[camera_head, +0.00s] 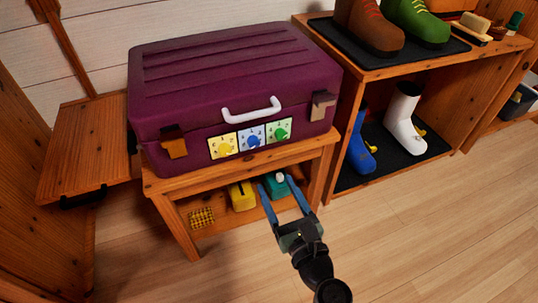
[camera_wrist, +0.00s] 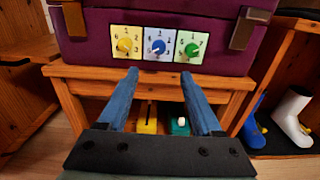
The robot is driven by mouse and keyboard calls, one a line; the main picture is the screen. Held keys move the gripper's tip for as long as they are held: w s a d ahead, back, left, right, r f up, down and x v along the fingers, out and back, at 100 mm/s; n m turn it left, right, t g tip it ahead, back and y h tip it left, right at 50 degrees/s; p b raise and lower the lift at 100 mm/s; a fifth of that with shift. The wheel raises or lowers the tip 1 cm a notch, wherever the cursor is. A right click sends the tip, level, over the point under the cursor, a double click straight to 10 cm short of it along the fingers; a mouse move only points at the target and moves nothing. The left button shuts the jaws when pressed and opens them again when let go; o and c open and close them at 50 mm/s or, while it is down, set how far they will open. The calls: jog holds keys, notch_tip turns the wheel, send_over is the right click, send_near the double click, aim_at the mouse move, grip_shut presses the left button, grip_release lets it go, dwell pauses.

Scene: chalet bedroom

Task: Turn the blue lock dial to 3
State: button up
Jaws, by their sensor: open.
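A purple suitcase (camera_head: 230,75) with a white handle lies on a small wooden bench. On its front are three dials on coloured plates: yellow at left (camera_head: 225,148), the blue lock dial (camera_head: 253,141) in the middle on a pale blue plate, and green at right (camera_head: 281,133). The blue dial also shows in the wrist view (camera_wrist: 158,47); its exact setting is too small to read. My gripper (camera_head: 272,186) has two blue fingers spread apart with nothing between them. It is in front of the bench, below and apart from the dials.
The bench (camera_head: 165,184) has a lower shelf with a yellow box (camera_head: 242,195), a teal box (camera_head: 277,186) and a yellow checked item (camera_head: 202,217). A shoe rack (camera_head: 366,68) with boots stands at right. The floor in front (camera_head: 420,220) is clear.

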aim_at(255, 146)
jog(key=b+x, duration=0.4)
jog(key=x, duration=0.8)
jog(key=shift+w+a, duration=0.2)
jog(key=shift+r, duration=0.1)
grip_shut()
